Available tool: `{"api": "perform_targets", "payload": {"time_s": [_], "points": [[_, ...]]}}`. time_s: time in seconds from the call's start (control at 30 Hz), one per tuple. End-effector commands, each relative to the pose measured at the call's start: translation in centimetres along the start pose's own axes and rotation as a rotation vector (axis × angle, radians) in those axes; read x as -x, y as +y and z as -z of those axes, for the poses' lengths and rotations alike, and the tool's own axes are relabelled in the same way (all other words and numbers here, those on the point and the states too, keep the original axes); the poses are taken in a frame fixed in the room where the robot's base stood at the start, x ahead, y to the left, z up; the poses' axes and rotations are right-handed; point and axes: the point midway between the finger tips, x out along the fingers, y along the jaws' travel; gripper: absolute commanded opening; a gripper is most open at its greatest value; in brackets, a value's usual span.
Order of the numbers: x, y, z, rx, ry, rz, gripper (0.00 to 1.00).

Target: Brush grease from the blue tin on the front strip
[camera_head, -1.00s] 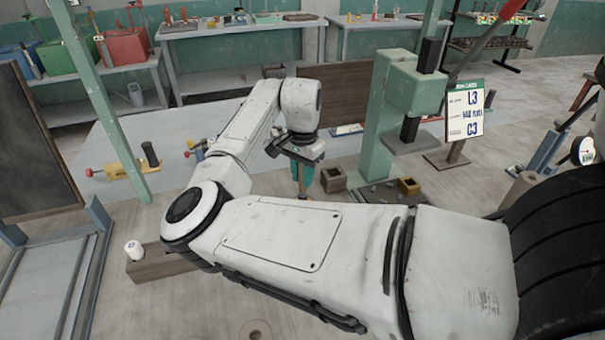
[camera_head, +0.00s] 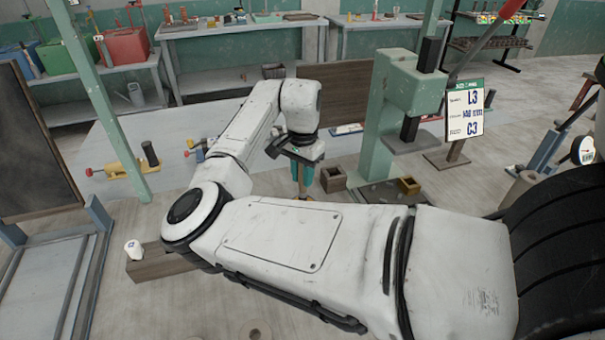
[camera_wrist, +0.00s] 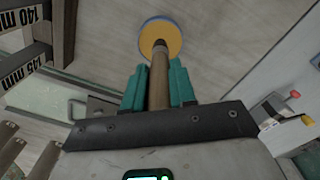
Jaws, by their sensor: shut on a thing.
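My gripper (camera_wrist: 158,88) has teal fingers and is shut on the brown handle of a brush (camera_wrist: 158,75). In the wrist view the round blue tin (camera_wrist: 145,30) shows as a blue rim around yellow-orange grease. The brush's far end overlaps the tin's lower edge; I cannot tell whether it touches the grease. In the head view my gripper (camera_head: 303,172) points down left of the green press, with the brush below it. The tin is mostly hidden there. I cannot make out the front strip with certainty.
The green press (camera_head: 400,110) stands close right of my gripper, with a small brown box (camera_head: 333,180) and a yellowish box (camera_head: 409,186) by its base. A lettered sign (camera_head: 465,112) stands farther right. A wooden block (camera_head: 165,263) with a white cup lies left.

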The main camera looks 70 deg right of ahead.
Motion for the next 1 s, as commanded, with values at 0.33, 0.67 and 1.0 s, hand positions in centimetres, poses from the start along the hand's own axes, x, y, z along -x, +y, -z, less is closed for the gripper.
{"api": "perform_targets", "payload": {"time_s": [0.33, 0.67, 1.0], "points": [[-0.41, 0.00, 0.01, 0.000, 0.001, -0.001, 0.00], [-0.61, 0.00, 0.01, 0.000, 0.001, 0.000, 0.00], [-0.60, 0.00, 0.01, 0.000, 0.000, 0.000, 0.00]]}}
